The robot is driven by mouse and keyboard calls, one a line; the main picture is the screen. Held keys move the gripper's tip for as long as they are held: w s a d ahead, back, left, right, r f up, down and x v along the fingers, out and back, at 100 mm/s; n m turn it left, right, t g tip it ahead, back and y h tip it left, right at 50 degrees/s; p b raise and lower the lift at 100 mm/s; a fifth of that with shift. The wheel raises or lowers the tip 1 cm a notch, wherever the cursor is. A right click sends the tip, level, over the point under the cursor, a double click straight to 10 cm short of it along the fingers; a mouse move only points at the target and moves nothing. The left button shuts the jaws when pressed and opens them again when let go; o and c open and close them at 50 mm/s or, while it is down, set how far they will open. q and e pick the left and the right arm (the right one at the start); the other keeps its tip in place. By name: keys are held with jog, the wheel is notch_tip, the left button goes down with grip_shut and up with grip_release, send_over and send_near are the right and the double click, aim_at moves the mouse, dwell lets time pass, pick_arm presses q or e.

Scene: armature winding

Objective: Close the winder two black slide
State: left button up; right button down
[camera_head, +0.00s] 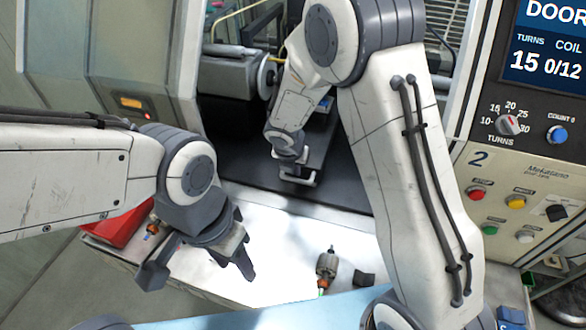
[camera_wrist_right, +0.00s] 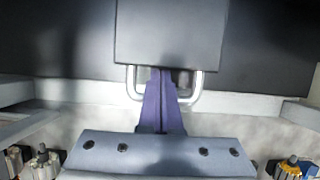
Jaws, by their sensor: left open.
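The black slide (camera_head: 319,150) of winder two lies inside the machine's dark bay, with a pale bar handle (camera_head: 299,181) at its front. In the right wrist view the slide (camera_wrist_right: 170,30) is a dark plate at top centre, and its U-shaped handle (camera_wrist_right: 198,90) hangs below. My right gripper (camera_wrist_right: 160,72) has its fingers together across the handle's bar, with the tips at the slide's front edge; I cannot tell whether they touch. In the head view this gripper (camera_head: 288,158) is partly hidden by its wrist. My left gripper (camera_head: 200,268) is open and empty over the white ledge.
A control panel (camera_head: 520,190) marked 2 stands at right, below a screen (camera_head: 548,50) showing "DOOR" and "0/12". An armature (camera_head: 327,265) and a small dark block (camera_head: 364,279) sit on the ledge (camera_head: 290,235). A red bin (camera_head: 120,226) is at left.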

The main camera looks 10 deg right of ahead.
jog(key=p+v, duration=0.8)
jog(key=v, duration=0.2)
dwell(0.3)
